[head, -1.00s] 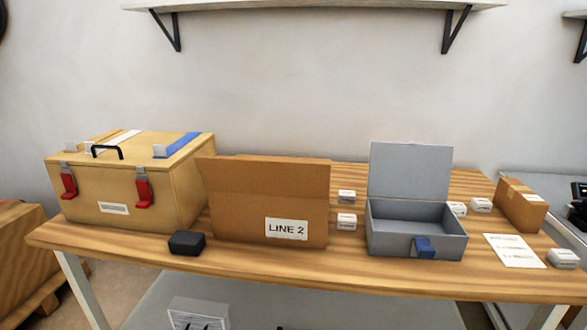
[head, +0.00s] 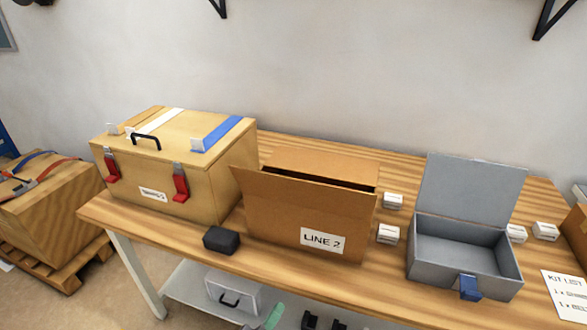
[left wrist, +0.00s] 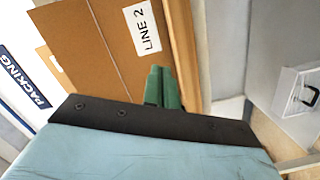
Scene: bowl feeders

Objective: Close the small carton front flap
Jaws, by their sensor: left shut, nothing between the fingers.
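The small brown carton (head: 275,222), labelled LINE 2, stands on the table in the head view. Its front flap (head: 300,191) stands up and leans outward, with a dark gap behind it. A brown top panel (head: 320,162) lies roughly flat behind that gap. In the left wrist view the carton (left wrist: 110,45) fills the upper middle, turned on its side. My left gripper (left wrist: 163,88) has its green fingertips together, empty, in front of the carton; contact cannot be told. In the head view the left gripper (head: 272,317) shows only at the bottom edge. My right gripper is not in view.
A wooden case (head: 180,150) with red latches stands left of the carton. A black block (head: 221,240) lies at the table's front edge. An open grey box (head: 465,245) and small white boxes (head: 388,234) stand to the right. A white case (head: 232,290) sits on the shelf below.

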